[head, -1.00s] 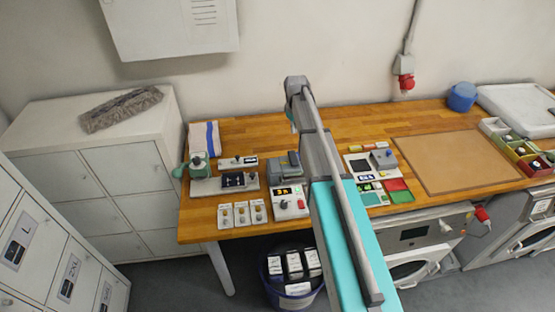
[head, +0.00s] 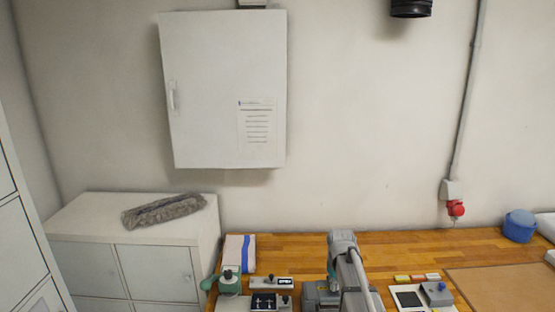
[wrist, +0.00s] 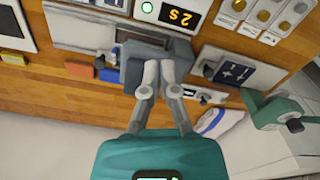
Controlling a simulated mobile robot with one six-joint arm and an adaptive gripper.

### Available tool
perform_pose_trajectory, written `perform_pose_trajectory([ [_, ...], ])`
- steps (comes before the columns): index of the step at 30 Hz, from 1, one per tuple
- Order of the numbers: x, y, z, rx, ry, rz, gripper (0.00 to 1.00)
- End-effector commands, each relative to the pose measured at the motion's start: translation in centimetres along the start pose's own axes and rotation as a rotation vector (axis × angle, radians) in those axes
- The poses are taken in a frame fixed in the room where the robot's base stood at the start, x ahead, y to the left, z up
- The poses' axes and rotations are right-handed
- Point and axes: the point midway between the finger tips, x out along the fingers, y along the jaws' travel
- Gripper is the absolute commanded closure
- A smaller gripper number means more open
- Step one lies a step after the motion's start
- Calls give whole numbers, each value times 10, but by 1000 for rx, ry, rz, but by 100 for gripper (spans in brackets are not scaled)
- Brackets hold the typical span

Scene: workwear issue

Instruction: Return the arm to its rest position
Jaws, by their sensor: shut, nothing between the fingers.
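My gripper (wrist: 159,68) shows in the wrist view with its two grey fingers together and nothing between them. Behind the fingertips, in line with them, is a grey device (wrist: 130,68) on the wooden workbench (wrist: 60,100); I cannot tell whether they touch. In the head view my grey arm rises from the bottom edge over the bench, and the gripper itself is hidden there.
A green press (head: 228,280), a folded white and blue cloth (head: 238,252) and a panel with a dark screen (head: 409,298) stand near the arm. A wall cabinet (head: 215,90) hangs above. A blue tub (head: 519,225) is at the right.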

Motion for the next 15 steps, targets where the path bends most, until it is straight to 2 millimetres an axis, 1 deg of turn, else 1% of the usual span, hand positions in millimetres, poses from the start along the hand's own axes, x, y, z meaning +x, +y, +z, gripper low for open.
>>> perform_pose_trajectory([
  [1,19,-12,25,27,0,0,100],
  [6,50,-38,76,129,0,0,100],
  [9,67,-52,106,189,0,0,100],
  [12,81,-63,132,242,0,1,100],
  [15,91,-72,151,286,0,1,100],
])
